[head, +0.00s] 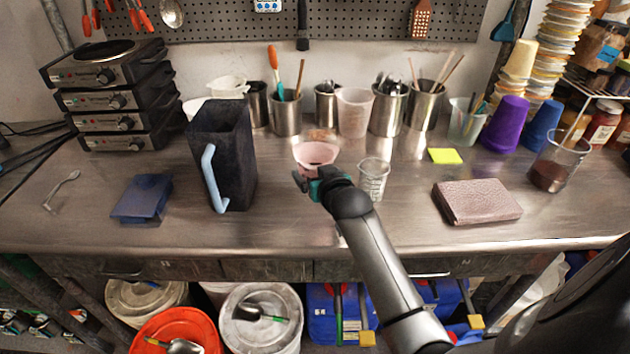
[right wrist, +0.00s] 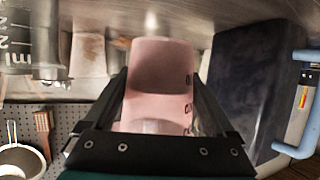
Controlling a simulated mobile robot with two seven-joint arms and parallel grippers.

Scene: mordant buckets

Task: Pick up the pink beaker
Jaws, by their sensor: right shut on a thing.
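The pink beaker (head: 315,152) is near the middle of the steel bench, just right of a tall dark pitcher. My right gripper (head: 318,180) is at its near side, with the arm coming in from the lower right. In the right wrist view the pink beaker (right wrist: 158,82) fills the space between the two fingers, with dark markings on its side. The right gripper (right wrist: 160,105) is shut on it. I cannot tell whether its base touches the bench. My left gripper is not in view.
The dark pitcher (head: 225,150) with a pale blue handle stands close on the left. A clear measuring beaker (head: 372,180) stands close on the right. Steel utensil pots (head: 388,110) and a pale pinkish jug (head: 354,112) line the back. A brown book-like block (head: 477,202) lies at right.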

